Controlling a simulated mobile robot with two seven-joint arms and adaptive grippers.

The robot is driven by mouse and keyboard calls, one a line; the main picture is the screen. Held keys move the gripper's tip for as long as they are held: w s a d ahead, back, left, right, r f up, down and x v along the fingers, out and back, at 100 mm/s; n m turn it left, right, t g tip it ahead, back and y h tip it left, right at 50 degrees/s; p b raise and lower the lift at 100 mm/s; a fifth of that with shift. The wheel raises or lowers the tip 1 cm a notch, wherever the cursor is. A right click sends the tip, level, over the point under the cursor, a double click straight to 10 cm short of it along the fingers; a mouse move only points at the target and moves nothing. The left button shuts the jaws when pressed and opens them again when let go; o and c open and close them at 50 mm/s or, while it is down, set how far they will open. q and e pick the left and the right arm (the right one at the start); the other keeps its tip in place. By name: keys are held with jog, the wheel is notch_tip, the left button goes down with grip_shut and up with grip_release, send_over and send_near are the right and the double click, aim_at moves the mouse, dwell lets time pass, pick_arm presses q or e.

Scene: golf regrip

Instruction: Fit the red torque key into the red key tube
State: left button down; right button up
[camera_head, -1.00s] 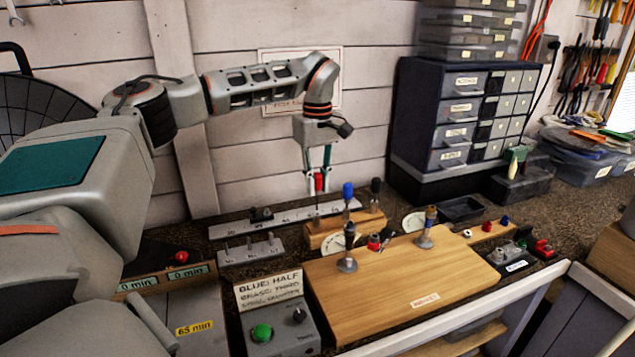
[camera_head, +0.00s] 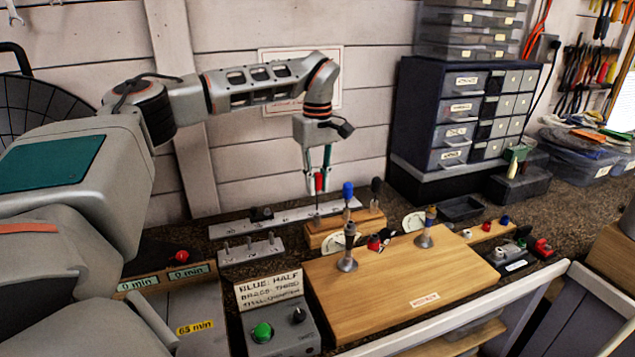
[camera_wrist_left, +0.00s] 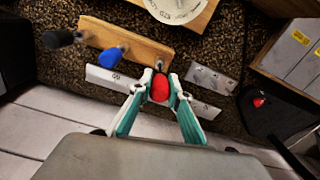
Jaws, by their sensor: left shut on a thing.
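The red torque key (camera_head: 319,182) is upright, with a red handle and a thin dark shaft. My left gripper (camera_head: 318,188) is shut on its handle. The shaft comes down at the left end of a wooden key block (camera_head: 345,231). The red key tube is not clearly seen, so I cannot tell whether the shaft tip is inside it. In the left wrist view the red handle (camera_wrist_left: 160,88) sits between the fingertips (camera_wrist_left: 160,92), with a small metal ring just beyond it at the block's end. My right gripper is not in view.
A blue-handled key (camera_head: 348,191) and a black-handled key (camera_head: 376,186) stand close by in the same block. A grey rail (camera_head: 275,221) lies behind. A wooden board (camera_head: 400,285) with metal stands is in front, and a drawer cabinet (camera_head: 462,115) is at right.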

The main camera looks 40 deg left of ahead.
aim_at(318, 190)
pick_arm(q)
jog(key=shift+f, duration=2.2)
jog(key=c, duration=1.8)
grip_release()
jog(key=shift+r, duration=0.1)
notch_tip(318, 190, up, 12)
jog(key=shift+f, duration=0.1)
